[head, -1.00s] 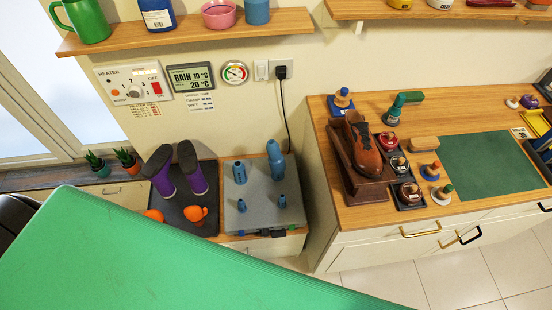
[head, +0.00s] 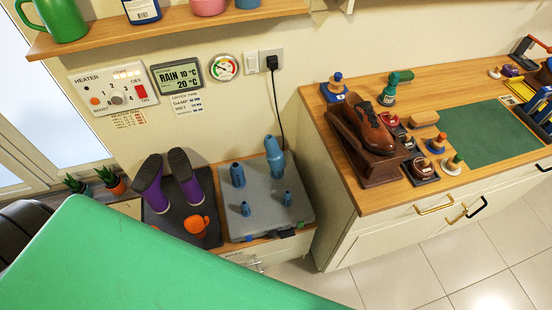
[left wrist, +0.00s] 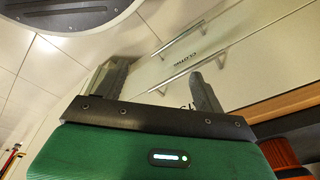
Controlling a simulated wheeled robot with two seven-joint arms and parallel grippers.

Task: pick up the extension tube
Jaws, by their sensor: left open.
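Several blue tubes stand upright on a grey dryer box in the head view: a tall bottle-shaped one (head: 274,157), a shorter thick one (head: 238,175) and two small ones, left (head: 245,208) and right (head: 287,198). I cannot tell for sure which is the extension tube. In the left wrist view my left gripper (left wrist: 158,82) is open, its two dark fingers apart with nothing between them. Pale drawer fronts with bar handles show beyond it. The left fingers do not show in the head view. My right gripper is in neither view.
Purple boots (head: 150,183) stand sole-up on a dark mat left of the grey box (head: 262,178), near an orange item (head: 196,226). A wooden counter (head: 470,178) with a brown shoe (head: 369,127) is right. Shelf (head: 170,30) above. My green part hides the lower left.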

